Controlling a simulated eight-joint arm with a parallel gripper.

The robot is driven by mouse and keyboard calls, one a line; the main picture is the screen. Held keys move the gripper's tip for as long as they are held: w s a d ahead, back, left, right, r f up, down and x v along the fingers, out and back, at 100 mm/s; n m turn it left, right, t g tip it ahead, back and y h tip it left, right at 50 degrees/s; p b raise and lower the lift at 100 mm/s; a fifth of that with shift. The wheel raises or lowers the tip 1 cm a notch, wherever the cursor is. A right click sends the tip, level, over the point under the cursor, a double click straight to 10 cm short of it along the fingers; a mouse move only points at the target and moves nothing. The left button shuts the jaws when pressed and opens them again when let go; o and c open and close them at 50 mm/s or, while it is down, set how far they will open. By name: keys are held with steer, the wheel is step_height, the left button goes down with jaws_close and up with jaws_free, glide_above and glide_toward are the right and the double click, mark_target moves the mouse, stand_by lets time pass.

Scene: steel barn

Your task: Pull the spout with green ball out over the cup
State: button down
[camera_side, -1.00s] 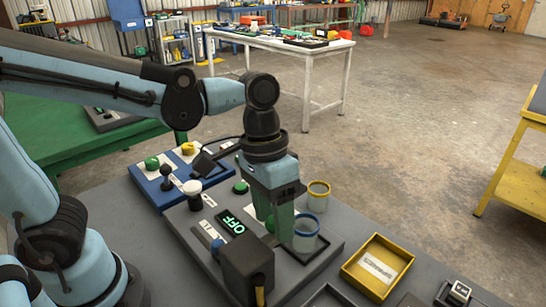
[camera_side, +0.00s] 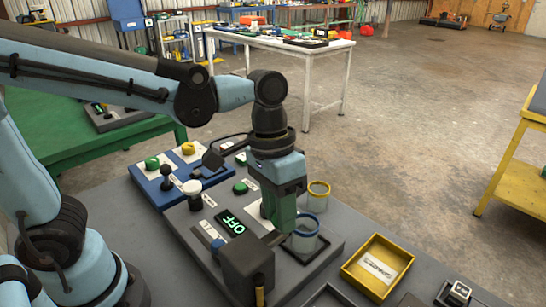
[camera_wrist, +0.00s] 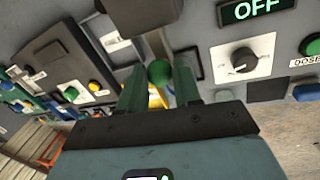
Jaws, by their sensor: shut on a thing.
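My gripper (camera_side: 281,226) is shut on the green ball (camera_wrist: 159,72), which sits between its two green fingers in the wrist view. The ball is hidden by the fingers in the side view. A short spout (camera_side: 273,238) reaches from the dark dispenser box (camera_side: 247,262) toward the gripper; it also shows in the wrist view (camera_wrist: 158,43). The clear cup with a blue rim (camera_side: 306,235) stands right beside the fingers, partly covered. I cannot tell whether the spout's end is over it.
A yellow-rimmed cup (camera_side: 319,198) stands behind the blue-rimmed one. The panel's display (camera_side: 231,221) reads OFF, with knobs and a green button (camera_side: 240,187) nearby. A yellow tray (camera_side: 377,266) lies to the right. A blue control box (camera_side: 166,187) is at the back left.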

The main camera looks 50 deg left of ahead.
steer(key=w, duration=0.5)
steer(key=shift+w, duration=0.35)
steer(key=c, duration=0.8)
jaws_free()
steer(key=r, duration=0.4)
steer(key=a+r, duration=0.1)
steer(key=r, duration=0.3)
steer(key=a+r, duration=0.1)
steer(key=r, duration=0.3)
steer(key=shift+w+a, duration=0.15)
steer(key=s+a+f+t, duration=0.2)
steer(key=a+f, duration=0.2)
steer(key=s+a+f+n+t+y, duration=0.1)
steer(key=s+a+f+t, duration=0.1)
steer(key=a+f+t, duration=0.1)
steer(key=s+a+f+n+t+y, duration=0.1)
steer(key=s+a+f+t, duration=0.1)
steer(key=a+f, duration=0.3)
steer(key=shift+t, duration=0.3)
